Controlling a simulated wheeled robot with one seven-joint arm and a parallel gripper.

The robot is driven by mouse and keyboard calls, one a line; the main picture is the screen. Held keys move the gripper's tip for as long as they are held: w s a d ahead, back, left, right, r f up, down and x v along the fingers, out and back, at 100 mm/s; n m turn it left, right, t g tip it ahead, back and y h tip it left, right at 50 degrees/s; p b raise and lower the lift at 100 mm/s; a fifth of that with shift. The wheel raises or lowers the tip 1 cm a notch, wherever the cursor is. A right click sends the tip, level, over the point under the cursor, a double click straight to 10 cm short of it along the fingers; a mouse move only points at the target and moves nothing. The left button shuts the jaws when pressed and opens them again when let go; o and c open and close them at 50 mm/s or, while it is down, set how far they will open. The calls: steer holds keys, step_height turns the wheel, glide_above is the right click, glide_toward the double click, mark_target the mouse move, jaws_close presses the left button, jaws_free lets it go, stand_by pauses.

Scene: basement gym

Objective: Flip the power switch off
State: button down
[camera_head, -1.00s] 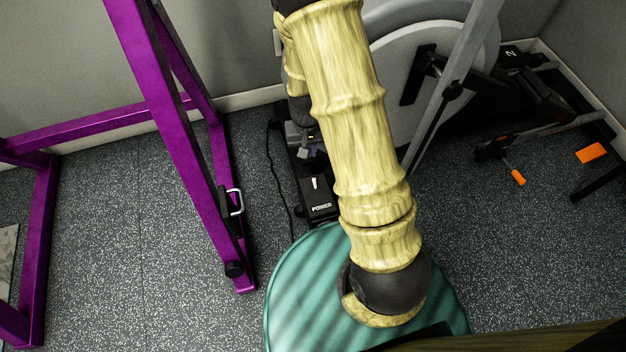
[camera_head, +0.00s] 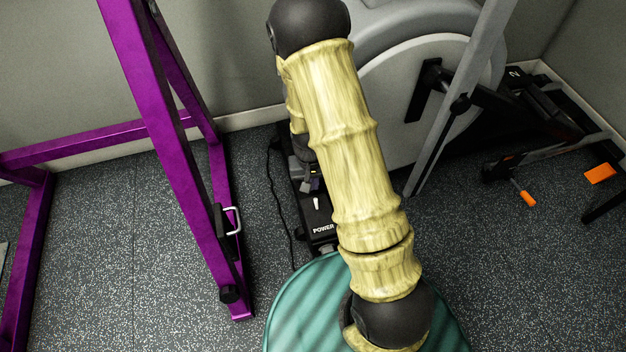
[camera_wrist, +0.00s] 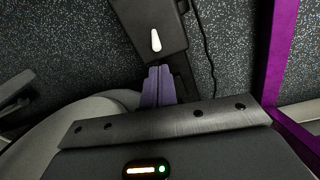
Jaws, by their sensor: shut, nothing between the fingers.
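The power switch is a small white lever (camera_head: 316,203) on a black housing (camera_head: 323,230) marked POWER, low on the floor at the machine's base. In the wrist view the white lever (camera_wrist: 156,40) stands out near the top centre on the black housing (camera_wrist: 145,18). My gripper (camera_wrist: 157,72) has its purplish fingers together and empty, with the tips just short of the lever in the picture. In the head view my gripper (camera_head: 313,184) shows partly beside my arm, just behind the lever. I cannot tell the fingertips' height over the housing.
A purple steel frame (camera_head: 172,150) stands to the left, with a metal loop (camera_head: 233,220) near its foot. A grey exercise machine with a round housing (camera_head: 400,95) is behind and right. A black cable (camera_head: 278,200) runs beside the switch housing. Speckled floor (camera_head: 90,260) is open at left.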

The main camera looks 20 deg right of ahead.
mark_target(316, 203)
steer(key=shift+d+f+b, duration=0.15)
steer(key=shift+f+b, duration=1.2)
steer(key=shift+f, duration=1)
steer(key=shift+w+r, duration=0.1)
steer(key=shift+w, duration=0.1)
steer(key=shift+s+d, duration=0.1)
steer(key=shift+s, duration=0.2)
steer(key=shift+s+p, duration=0.1)
steer(key=shift+p, duration=0.2)
